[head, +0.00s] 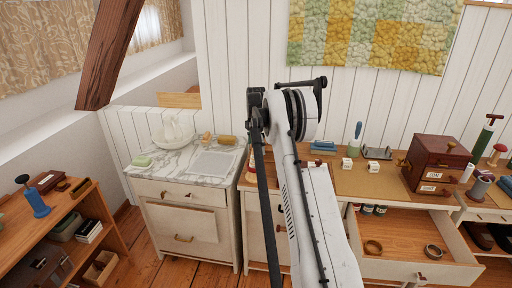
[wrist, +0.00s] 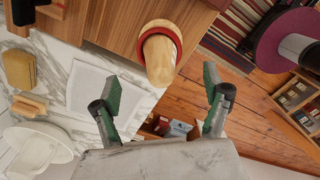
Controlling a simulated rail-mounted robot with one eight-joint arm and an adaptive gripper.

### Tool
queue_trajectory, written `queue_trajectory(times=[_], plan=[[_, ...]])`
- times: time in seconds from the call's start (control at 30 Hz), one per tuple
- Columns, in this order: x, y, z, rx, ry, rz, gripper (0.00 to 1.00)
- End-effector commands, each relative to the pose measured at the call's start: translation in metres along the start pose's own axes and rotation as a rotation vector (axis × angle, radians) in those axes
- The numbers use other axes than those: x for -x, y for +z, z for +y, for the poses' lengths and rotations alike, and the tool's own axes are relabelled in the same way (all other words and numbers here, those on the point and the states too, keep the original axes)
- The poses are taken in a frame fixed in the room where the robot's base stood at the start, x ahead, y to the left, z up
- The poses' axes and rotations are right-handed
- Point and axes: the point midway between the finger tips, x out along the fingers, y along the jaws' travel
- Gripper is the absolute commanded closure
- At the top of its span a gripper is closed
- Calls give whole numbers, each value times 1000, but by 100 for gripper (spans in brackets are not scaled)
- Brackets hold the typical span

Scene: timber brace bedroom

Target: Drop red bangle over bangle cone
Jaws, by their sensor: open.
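The bangle cone (wrist: 158,61), a pale tan tapered post, stands near the edge of a wooden top in the wrist view. The red bangle (wrist: 180,41) shows as a red ring around the cone, near its wider end. Its far side is partly hidden by the cone. My gripper (wrist: 161,76) is open, with one green-padded finger on each side below the cone's narrow end in the picture. Nothing is between the fingers, and they look apart from the bangle.
An open drawer (head: 410,271) at the right holds two brownish rings (head: 373,247) (head: 433,251). A marble-topped cabinet (head: 150,172) stands left of my arm. A dark red box (head: 436,165) stands on the desk.

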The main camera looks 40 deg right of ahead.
Motion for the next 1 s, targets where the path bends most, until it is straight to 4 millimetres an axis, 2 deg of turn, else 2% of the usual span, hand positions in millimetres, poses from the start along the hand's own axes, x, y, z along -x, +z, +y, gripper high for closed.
queue_trajectory(times=[0.17,0.6,0.8,1.0], plan=[[18,0,0,0,0,0,20],[99,0,0,0,0,0,20],[116,0,0,0,0,0,20],[119,0,0,0,0,0,20]])
